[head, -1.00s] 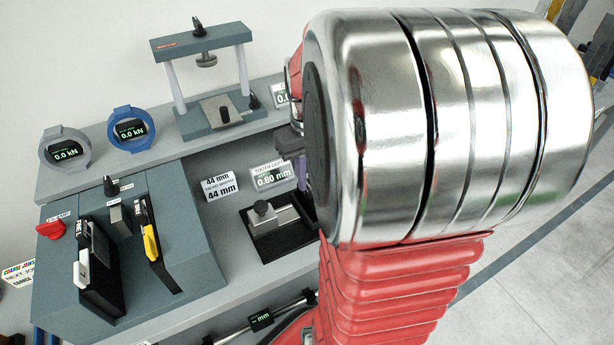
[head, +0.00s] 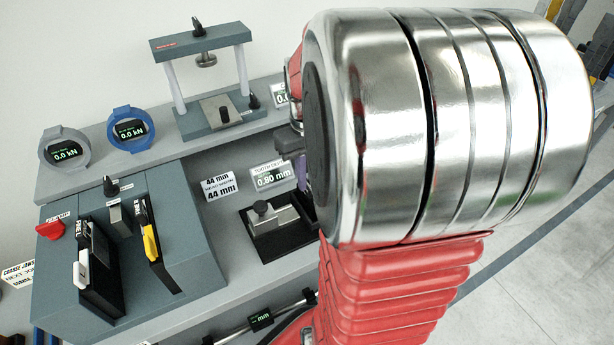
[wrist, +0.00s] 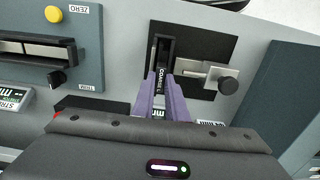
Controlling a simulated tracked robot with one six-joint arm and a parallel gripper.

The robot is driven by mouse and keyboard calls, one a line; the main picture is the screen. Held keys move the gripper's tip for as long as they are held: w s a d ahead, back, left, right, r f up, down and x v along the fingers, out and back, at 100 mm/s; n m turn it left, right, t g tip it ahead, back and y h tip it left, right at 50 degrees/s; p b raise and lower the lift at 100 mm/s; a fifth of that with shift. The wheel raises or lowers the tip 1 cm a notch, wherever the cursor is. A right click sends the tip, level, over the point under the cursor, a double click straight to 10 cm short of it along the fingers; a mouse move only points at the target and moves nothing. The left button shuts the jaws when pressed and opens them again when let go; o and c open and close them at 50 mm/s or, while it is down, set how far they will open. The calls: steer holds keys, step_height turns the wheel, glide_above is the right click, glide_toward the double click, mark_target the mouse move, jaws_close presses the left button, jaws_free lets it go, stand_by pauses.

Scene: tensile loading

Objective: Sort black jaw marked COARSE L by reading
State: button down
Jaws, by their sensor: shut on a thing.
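The black jaw (wrist: 161,58) reads COARSE L in the wrist view. My gripper (wrist: 162,88), with purple fingers, is shut on its near end. The jaw is over the black plate of the tooth depth gauge (wrist: 212,45), left of its steel block. I cannot tell whether the jaw touches the plate. In the head view, the gauge (head: 272,240) shows beside my arm, which hides the jaw and most of my gripper. The tooth depth display (head: 271,177) reads 0.80 mm.
A gauge-width sign (head: 220,186) reads 44 mm. The grey block (head: 185,215) at left holds black pieces with white and yellow tags. Two ring gauges (head: 128,128) read 0.0 kN. A press frame (head: 205,85) stands behind. A COARSE JAWS sign (head: 18,272) is far left.

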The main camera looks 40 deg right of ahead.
steer(key=shift+s, duration=0.15)
stand_by(0.6)
steer(key=c, duration=1.7)
jaws_free()
step_height(320, 180, up, 12)
steer(key=shift+f, duration=0.1)
